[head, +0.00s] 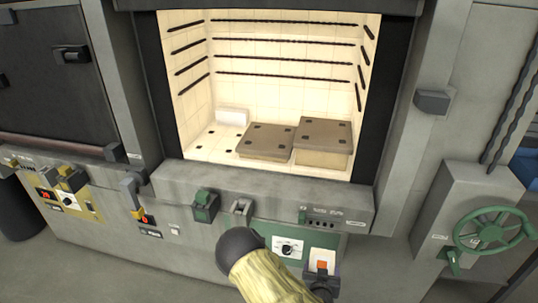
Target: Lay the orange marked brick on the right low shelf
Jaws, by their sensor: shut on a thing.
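The orange marked brick (322,266) is a pale block with an orange patch, low in the head view. My gripper (322,282) is shut on it, in front of the kiln's front panel and outside the open chamber. The fingers are mostly hidden by the brick and the cut of the picture. Inside the chamber, the right low shelf (327,132) is a brown slab with dark corner marks on a pale support. No brick shows on it. A lower brown slab (267,141) lies just left of it.
A white brick (232,116) stands at the chamber's back left. A grey sill (270,195) with latches runs below the opening. A green handwheel (494,230) is at the right, and a dark block (432,102) juts from the right frame. The chamber's upper space is clear.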

